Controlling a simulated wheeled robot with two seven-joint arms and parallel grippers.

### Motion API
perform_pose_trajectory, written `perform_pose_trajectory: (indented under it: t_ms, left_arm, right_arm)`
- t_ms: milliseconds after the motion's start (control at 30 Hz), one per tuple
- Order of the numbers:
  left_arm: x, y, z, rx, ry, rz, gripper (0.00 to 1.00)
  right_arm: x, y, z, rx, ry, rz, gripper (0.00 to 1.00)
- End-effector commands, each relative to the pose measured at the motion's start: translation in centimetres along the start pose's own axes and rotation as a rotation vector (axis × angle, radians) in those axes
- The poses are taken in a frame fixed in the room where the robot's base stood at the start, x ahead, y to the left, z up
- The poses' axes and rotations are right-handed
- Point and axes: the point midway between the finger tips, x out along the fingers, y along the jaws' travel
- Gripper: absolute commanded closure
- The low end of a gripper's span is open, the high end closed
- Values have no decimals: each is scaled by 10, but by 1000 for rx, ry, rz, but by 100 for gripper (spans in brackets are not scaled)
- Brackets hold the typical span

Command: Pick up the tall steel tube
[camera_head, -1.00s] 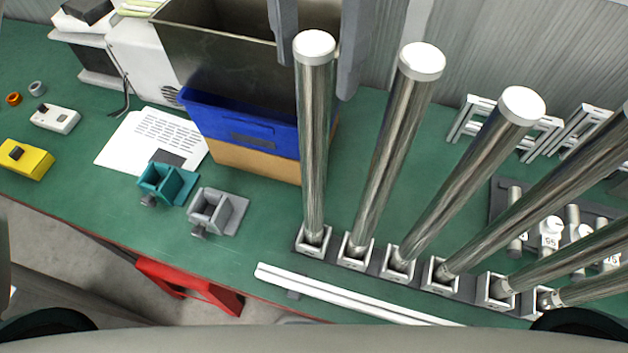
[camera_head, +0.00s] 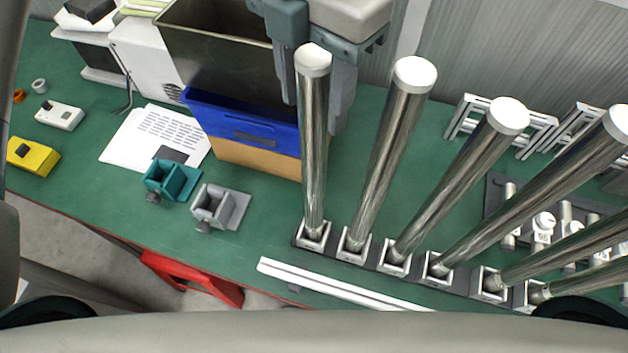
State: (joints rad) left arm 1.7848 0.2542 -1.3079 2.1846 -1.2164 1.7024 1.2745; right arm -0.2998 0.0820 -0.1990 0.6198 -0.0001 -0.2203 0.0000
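Several tall steel tubes with white caps stand in a row of square sockets on the green bench. The leftmost tube (camera_head: 314,150) stands nearly upright in the picture, its foot in its socket (camera_head: 312,234). The second tube (camera_head: 388,150) stands to its right. My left gripper (camera_head: 315,112) is at the top of the view, fingers pointing down. It is open, with one finger on each side of the leftmost tube's upper part in the picture. The tube hides part of the gripper, and I cannot tell whether they touch. My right gripper is not in view.
A blue bin (camera_head: 245,130) and a steel container (camera_head: 220,50) stand close left of the leftmost tube. A teal clamp block (camera_head: 170,180) and a grey one (camera_head: 220,207) sit left of the row. White rails (camera_head: 335,285) lie in front. White frames (camera_head: 500,125) stand behind right.

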Motion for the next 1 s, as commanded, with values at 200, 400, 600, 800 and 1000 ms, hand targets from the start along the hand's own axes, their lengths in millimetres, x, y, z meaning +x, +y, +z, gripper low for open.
perform_pose_trajectory:
  t_ms: [200,400,600,800,1000]
  left_arm:
    - [0,0,0,0,0,0,100]
    - [-1,0,0,0,-1,0,100]
    - [-2,0,0,-1,-2,0,100]
    - [-16,0,1,-2,-4,0,100]
    - [-44,0,1,-2,-5,0,100]
  right_arm:
    - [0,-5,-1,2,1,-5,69]
    - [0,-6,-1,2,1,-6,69]
    - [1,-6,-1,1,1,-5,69]
    - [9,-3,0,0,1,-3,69]
    - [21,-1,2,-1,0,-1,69]
